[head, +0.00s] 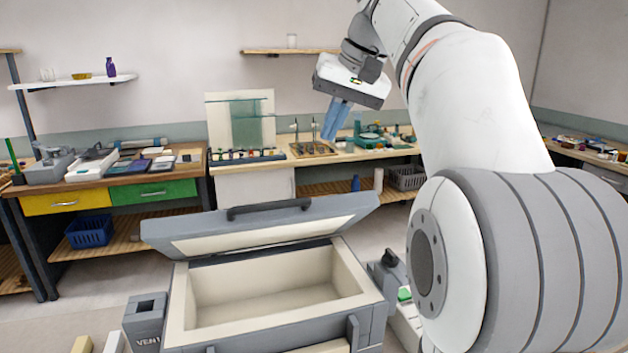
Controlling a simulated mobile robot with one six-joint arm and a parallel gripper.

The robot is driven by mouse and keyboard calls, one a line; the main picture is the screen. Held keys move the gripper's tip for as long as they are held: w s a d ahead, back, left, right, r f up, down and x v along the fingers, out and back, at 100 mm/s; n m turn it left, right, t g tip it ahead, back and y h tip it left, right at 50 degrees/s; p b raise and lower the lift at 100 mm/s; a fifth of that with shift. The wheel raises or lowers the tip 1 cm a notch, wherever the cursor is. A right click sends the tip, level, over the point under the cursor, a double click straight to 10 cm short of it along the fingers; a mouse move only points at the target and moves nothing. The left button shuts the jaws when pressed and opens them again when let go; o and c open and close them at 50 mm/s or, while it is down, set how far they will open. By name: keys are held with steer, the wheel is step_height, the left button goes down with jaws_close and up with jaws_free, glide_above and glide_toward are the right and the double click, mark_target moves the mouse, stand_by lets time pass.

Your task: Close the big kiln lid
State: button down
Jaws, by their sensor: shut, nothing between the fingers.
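The big kiln (364,279) stands low in front of me, a grey box with a cream lining and an empty-looking chamber. Its lid (160,232) is open, raised and tilted back at the far side, with the cream underside facing me. A dark handle (268,208) runs along the lid's upper edge. My gripper (335,122) is above and beyond the lid, to the right of the handle in the picture, pointing down. Its blue fingers are shut with nothing between them. It is apart from the lid and the handle.
A grey box marked "VENT" (145,325) stands left of the kiln. A small device with a green light (404,294) is at its right. Benches with tools and a bench with yellow and green drawers (155,192) line the back wall. My arm fills the right side.

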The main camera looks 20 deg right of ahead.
step_height(320, 180, down, 10)
steer(key=w+a+b, duration=0.1)
steer(key=a, duration=0.2)
steer(key=shift+f, duration=0.1)
stand_by(0.3)
